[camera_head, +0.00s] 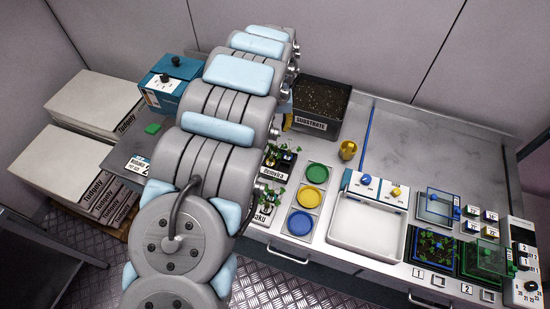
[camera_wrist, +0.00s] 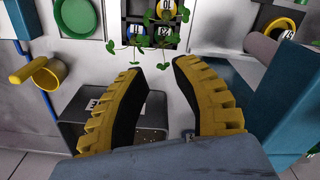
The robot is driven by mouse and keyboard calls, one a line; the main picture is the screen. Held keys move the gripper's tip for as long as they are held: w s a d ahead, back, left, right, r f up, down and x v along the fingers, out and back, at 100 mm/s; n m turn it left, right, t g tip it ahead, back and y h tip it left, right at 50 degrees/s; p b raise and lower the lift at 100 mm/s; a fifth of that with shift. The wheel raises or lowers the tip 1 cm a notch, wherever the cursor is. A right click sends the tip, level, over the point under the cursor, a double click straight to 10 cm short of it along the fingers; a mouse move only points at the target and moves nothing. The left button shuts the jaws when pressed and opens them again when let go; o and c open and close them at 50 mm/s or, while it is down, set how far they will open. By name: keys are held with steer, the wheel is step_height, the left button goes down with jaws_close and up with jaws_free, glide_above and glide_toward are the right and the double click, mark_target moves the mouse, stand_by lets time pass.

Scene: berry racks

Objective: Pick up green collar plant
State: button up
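Seedlings with green leaves (camera_head: 282,152) stand in a white-labelled rack (camera_head: 272,174) beside my arm in the head view. They also show at the top of the wrist view as sprigs (camera_wrist: 135,50) over small numbered pots (camera_wrist: 165,32). Some collars there look blue or yellow; I cannot make out a green one. My gripper (camera_wrist: 157,68) has yellow and black fingers, spread apart with nothing between them. Its fingertips are just below the sprigs in the wrist view, apparently not touching. In the head view my arm hides most of it.
A black substrate tray (camera_head: 334,121) stands behind the rack. A gold cup (camera_head: 348,149), green, yellow and blue dishes (camera_head: 313,197) and a white tray (camera_head: 341,232) lie to the right. A teal box (camera_head: 171,81) stands left. The grey worktop (camera_head: 425,150) at back right is clear.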

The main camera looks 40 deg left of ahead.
mark_target(276, 147)
steer(key=shift+f, duration=4)
steer(key=shift+w+a+f, duration=0.1)
steer(key=shift+a+f, duration=0.1)
steer(key=shift+f, duration=0.55)
steer(key=shift+w+a+f, duration=0.1)
steer(key=shift+a+f, duration=0.1)
steer(key=shift+f, duration=1.55)
steer(key=shift+c, duration=0.2)
jaws_close()
